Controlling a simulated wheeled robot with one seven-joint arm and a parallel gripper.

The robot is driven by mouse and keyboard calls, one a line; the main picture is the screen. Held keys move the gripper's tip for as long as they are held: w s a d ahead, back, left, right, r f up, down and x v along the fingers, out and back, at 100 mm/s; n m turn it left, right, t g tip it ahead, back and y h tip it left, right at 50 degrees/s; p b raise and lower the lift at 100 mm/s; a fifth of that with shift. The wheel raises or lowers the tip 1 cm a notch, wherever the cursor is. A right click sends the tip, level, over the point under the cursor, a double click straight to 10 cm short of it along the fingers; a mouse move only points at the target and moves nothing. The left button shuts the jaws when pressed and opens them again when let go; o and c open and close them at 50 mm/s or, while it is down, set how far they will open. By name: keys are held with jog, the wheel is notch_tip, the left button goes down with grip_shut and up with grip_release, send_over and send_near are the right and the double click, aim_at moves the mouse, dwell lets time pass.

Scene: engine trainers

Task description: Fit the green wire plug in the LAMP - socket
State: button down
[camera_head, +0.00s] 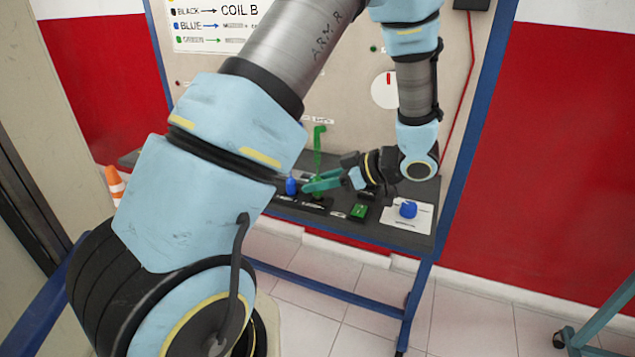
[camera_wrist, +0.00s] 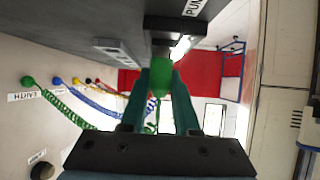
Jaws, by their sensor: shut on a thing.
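My gripper (camera_head: 318,183) has teal fingers that are closed around the green wire plug at the black shelf of the trainer board. In the wrist view the green plug (camera_wrist: 160,76) sits between the fingertips (camera_wrist: 160,92), its end close to a black block (camera_wrist: 178,30). I cannot tell whether the plug touches the block or is in a hole. The green wire (camera_head: 318,150) rises from the gripper. The LAMP - label is not readable in either view, so I cannot pick out that socket. A label beginning "PU" shows at the block in the wrist view.
A blue plug (camera_head: 291,186) stands just left of my gripper. Coiled wires (camera_wrist: 65,108) hang from the board in the wrist view.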

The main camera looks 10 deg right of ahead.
jog(key=shift+f+b, duration=0.3)
jog(key=shift+f, duration=0.5)
jog(key=c, duration=0.9)
grip_release()
jog(key=d+r+p, duration=0.1)
jog(key=s+d+r+p, duration=0.1)
jog(key=p, duration=0.1)
jog(key=shift+s+d+r, duration=0.1)
jog(key=shift+d+r, duration=0.1)
jog(key=shift+r, duration=0.05)
jog(key=shift+s+d+r+p, duration=0.3)
jog(key=shift+s+d+p, duration=0.05)
jog(key=shift+d+p, duration=0.2)
jog(key=shift+r, duration=0.1)
notch_tip(320, 180, up, 4)
jog(key=p, duration=0.4)
jog(key=shift+r, duration=0.2)
